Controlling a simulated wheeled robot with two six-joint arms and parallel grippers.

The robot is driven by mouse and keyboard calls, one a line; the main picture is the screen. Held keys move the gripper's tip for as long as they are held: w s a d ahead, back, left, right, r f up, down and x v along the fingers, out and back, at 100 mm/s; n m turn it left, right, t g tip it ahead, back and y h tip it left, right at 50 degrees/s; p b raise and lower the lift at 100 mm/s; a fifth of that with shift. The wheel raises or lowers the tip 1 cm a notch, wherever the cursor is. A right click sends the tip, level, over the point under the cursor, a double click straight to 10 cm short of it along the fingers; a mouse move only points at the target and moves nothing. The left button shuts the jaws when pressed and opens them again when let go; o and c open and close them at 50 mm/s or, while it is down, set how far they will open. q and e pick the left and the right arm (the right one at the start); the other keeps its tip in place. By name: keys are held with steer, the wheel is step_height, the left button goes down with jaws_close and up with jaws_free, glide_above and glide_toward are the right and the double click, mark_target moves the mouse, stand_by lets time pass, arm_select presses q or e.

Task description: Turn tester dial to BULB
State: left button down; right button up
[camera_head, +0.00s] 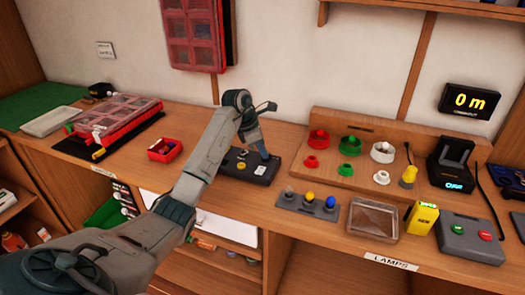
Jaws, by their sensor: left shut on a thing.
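The tester (240,172) is a small dark flat box lying on the wooden bench in the middle of the head view. A small light label shows on its face, too small to read. My left arm reaches across from the lower left, and my left gripper (268,157) points down onto the tester's right part. It is shut on the tester's dial, which the gripper hides. The dial's setting cannot be read. My right gripper is not in view.
A red box (163,150) of small parts sits left of the tester. A grey box (470,239) with red and green buttons stands at far right.

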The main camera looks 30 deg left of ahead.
arm_select(q)
steer(key=c, duration=1.5)
jaws_free()
steer(key=v, duration=1)
steer(key=shift+r, duration=0.35)
steer(key=shift+s+a, duration=0.15)
steer(key=shift+a, duration=0.05)
steer(key=shift+f, duration=0.1)
